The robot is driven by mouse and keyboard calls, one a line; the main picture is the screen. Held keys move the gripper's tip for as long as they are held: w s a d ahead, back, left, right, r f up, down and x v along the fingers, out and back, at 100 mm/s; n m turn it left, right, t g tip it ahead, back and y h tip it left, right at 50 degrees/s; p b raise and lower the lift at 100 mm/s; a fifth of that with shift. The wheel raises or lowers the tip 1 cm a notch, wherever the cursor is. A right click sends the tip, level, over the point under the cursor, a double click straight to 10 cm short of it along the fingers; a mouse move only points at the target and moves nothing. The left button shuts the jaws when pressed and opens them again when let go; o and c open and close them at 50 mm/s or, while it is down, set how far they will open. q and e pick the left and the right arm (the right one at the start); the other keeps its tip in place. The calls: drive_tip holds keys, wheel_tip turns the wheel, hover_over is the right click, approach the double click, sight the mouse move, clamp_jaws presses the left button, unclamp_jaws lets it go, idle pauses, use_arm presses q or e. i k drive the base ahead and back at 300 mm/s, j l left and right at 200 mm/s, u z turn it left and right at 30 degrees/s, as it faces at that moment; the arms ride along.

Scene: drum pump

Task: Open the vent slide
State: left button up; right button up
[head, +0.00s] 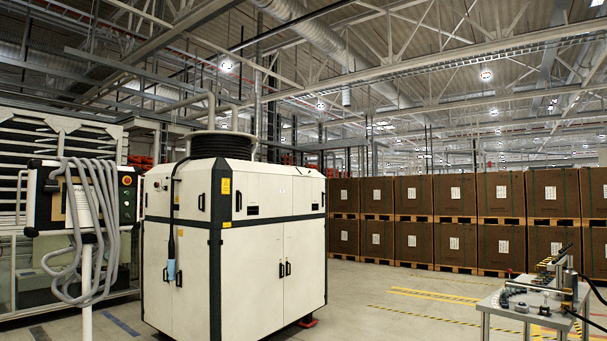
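I cannot pick out a vent slide or a drum pump in the head view. A large white cabinet (270,210) with black trim and double doors stands left of centre. A black coil (222,145) sits on its top, and a dark line with a light blue end piece (171,270) hangs down its left side. Neither of my grippers shows in the view.
A control panel (127,195) draped with grey hose (95,225) stands at the left. A grey table (500,308) with a fixture and small parts stands at the lower right. Stacked brown boxes (450,193) line the back. Grey floor (360,310) lies open between cabinet and table.

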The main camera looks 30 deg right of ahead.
sight(304, 171)
drive_tip(key=i+l+z, duration=0.25)
drive_tip(key=i+l, duration=0.2)
drive_tip(key=i+l+z, duration=0.55)
drive_tip(key=i, duration=0.5)
drive_tip(key=i+l+z, duration=0.25)
drive_tip(key=i, duration=0.3)
drive_tip(key=i+z, duration=0.3)
drive_tip(key=i, duration=4.4)
drive_tip(key=i+u, duration=0.2)
drive_tip(key=i, duration=0.3)
drive_tip(key=i+l+u, duration=0.15)
drive_tip(key=i, duration=0.35)
drive_tip(key=i+l+u, duration=0.2)
drive_tip(key=i, duration=0.3)
drive_tip(key=i+l+u, duration=0.15)
drive_tip(key=i, duration=0.35)
